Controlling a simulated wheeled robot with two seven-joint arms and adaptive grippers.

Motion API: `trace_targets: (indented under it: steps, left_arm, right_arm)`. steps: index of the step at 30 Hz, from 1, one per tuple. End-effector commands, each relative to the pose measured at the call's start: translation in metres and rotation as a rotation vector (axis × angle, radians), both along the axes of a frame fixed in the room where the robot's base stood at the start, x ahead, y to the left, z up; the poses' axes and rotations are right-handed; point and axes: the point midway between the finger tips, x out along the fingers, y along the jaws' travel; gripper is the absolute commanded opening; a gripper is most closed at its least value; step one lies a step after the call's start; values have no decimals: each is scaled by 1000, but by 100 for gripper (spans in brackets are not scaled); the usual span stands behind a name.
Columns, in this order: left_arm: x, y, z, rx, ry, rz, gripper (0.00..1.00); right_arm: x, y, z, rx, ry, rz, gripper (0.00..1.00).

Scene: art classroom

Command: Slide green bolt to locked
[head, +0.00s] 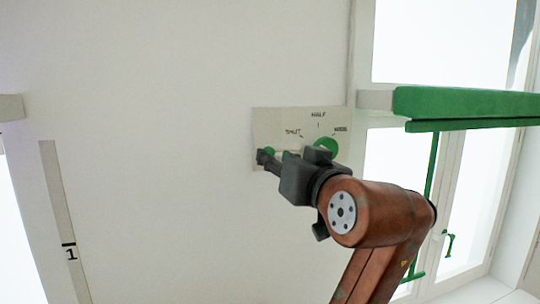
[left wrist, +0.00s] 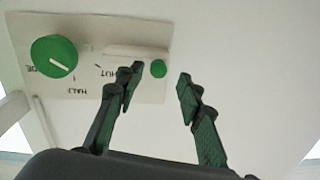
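A pale panel (head: 262,122) on the wall carries a large round green dial (head: 327,147) with the labels SHUT, HALF and one that looks like WIDE. In the left wrist view, the dial (left wrist: 54,57) has a white pointer line. Beside it a white bar (left wrist: 125,51) ends near a small round green knob (left wrist: 158,69), likely the green bolt's. My left gripper (head: 268,158) is in front of the panel and hides much of the bar in the head view. In the left wrist view, its fingers (left wrist: 159,88) are apart and empty, with the small knob showing between them. No locked mark is legible.
A green-faced horizontal beam (head: 460,102) juts out at the right, near my arm. Windows with green fittings (head: 448,243) lie beyond it. A strip marked 1 (head: 66,220) is on the wall at lower left. The wall left of the panel is bare.

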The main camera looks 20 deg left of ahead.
Motion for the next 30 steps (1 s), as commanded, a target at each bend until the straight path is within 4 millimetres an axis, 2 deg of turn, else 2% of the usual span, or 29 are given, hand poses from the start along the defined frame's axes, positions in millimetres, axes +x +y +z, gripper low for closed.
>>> trace_targets:
  steps: [1, 6, 12, 18, 30]
  left_arm:
    - [-10, -10, 1, 3, -2, -5, 34]
    - [-37, -34, 1, 4, -1, -5, 34]
    - [-60, -53, 1, 4, 0, -2, 34]
    - [-69, -61, 1, 5, 0, -2, 34]
    - [-70, -62, 1, 5, 0, -3, 34]
  right_arm:
    - [0, 0, 0, 0, 0, 0, 60]
    - [0, 1, 0, 0, 0, 0, 60]
    - [0, 1, 0, 1, -1, 0, 60]
    - [1, 1, 0, 1, -1, 0, 60]
    - [1, 2, 0, 1, -1, 0, 60]
